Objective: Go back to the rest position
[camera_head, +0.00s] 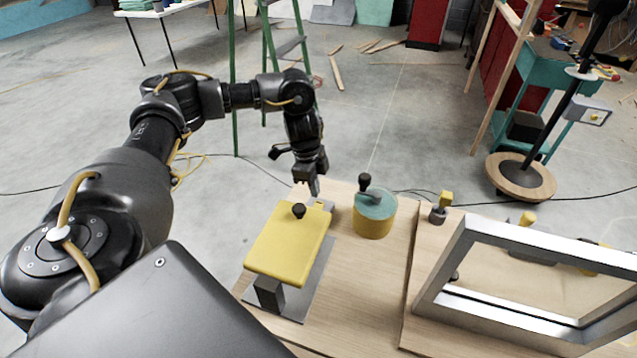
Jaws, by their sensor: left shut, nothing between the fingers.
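My left arm comes in from the left and bends down over the far edge of the wooden worktop (352,290). My left gripper (314,190) points down, shut and empty, just beyond a yellow box-like block (288,243) with a black knob. The gripper looks close to the block's far end; I cannot tell whether they touch. My right gripper is not in view.
A yellow cylinder with a teal top (374,212) stands right of the gripper. A metal-framed pane (530,285) stands at the right, with a small yellow-topped knob (441,205) behind it. A green ladder (268,60) stands beyond my arm. Open concrete floor lies behind.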

